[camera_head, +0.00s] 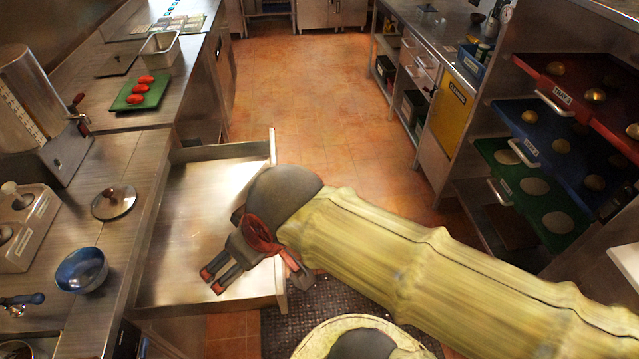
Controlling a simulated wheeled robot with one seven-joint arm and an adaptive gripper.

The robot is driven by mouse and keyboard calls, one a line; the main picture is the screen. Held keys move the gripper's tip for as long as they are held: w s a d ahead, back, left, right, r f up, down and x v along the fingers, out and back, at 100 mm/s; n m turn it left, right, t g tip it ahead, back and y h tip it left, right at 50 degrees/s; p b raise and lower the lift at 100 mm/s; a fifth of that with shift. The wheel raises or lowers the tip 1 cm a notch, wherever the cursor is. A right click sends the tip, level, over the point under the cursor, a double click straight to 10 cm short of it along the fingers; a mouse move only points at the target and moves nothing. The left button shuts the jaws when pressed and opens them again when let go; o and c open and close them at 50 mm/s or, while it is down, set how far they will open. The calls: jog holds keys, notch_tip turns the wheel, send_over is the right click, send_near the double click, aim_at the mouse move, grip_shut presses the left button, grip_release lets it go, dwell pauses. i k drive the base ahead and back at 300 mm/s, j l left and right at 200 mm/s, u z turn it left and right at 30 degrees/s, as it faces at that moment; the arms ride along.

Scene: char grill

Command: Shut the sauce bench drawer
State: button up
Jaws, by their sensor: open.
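The sauce bench drawer (195,205) stands pulled out from under the steel bench at left. Its inside looks empty, and its front panel (273,147) faces right. My gripper (212,281) is open, with its two red-tipped fingers over the near part of the drawer's inside, pointing down and left. My arm crosses the drawer front from the right and hides the middle of that panel. I cannot tell whether the gripper touches the drawer.
On the bench (130,150) are a blue bowl (82,269), a round lid (113,202) and a green board (139,93) with tomatoes. Racked trays (556,130) stand at right. The tiled aisle (300,80) beyond the drawer is clear.

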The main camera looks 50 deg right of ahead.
aim_at(200, 189)
jog(key=l+z, duration=0.4)
jog(key=l, duration=0.5)
jog(key=i+l+u, duration=0.25)
jog(key=i+l, duration=0.15)
jog(key=l, duration=0.15)
